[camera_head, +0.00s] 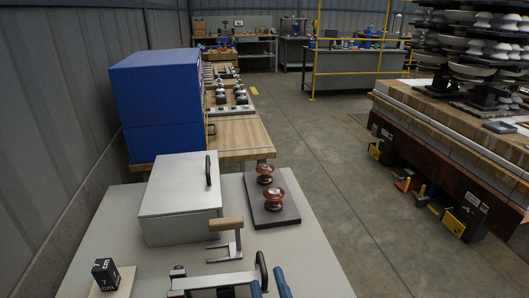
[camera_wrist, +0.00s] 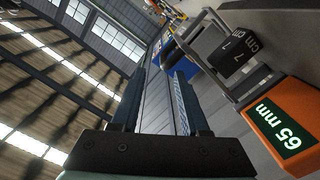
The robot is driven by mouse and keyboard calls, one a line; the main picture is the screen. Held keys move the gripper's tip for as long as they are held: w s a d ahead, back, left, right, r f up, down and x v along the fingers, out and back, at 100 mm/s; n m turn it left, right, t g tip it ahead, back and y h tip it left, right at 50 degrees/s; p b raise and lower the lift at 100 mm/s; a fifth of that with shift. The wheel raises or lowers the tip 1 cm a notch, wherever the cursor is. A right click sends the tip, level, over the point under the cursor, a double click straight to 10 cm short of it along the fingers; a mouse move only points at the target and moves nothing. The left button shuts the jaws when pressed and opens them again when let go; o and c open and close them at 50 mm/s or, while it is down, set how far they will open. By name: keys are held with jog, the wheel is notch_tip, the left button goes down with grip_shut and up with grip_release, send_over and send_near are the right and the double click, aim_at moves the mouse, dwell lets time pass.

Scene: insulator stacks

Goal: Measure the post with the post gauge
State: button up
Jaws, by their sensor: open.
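Two glossy brown insulator posts stand upright on a dark plate in the head view, a nearer one (camera_head: 274,197) and a farther one (camera_head: 265,173). A fork-like tool with a wooden handle (camera_head: 226,224) lies left of the plate. In front of it is a long grey metal tool (camera_head: 214,281) with a black handle. I cannot tell which tool is the post gauge. My gripper (camera_head: 269,284) is at the bottom edge, beside the black handle. Its fingers (camera_wrist: 163,78) are apart and empty in the wrist view. An orange block (camera_wrist: 284,124) marked 65 mm shows right of them.
A grey lidded box (camera_head: 180,205) stands behind the tools. A black cube (camera_head: 105,274) marked 7 cm is at the front left, also in the wrist view (camera_wrist: 238,54). A blue cabinet (camera_head: 157,100) stands behind. The table's right front (camera_head: 310,255) is bare.

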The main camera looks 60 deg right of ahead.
jog(key=shift+v, duration=1)
jog(key=w+a+r+t+y+p, duration=0.1)
jog(key=w+a+r+t+p, duration=0.25)
jog(key=r, duration=0.65)
jog(key=w+a+r+t+y+p, duration=0.1)
jog(key=w+a+r+t, duration=0.2)
jog(key=w+a+r, duration=0.55)
jog(key=w+a+r+t+y+p, duration=0.1)
jog(key=w+r+t+y+p, duration=0.2)
jog(key=r, duration=1)
jog(key=a+r+n+t+y+p, duration=0.1)
jog(key=a+r+t+y+p, duration=0.1)
jog(key=a+r, duration=0.6)
jog(key=s+a+r+n+t+y+p, duration=0.1)
jog(key=a+r+t+y, duration=0.4)
jog(key=r, duration=1)
jog(key=a+n+y+p, duration=0.1)
jog(key=a+y, duration=0.1)
jog(key=a, duration=0.1)
jog(key=shift+s+r+n, duration=0.25)
jog(key=shift+s+n, duration=0.05)
jog(key=shift+f, duration=0.1)
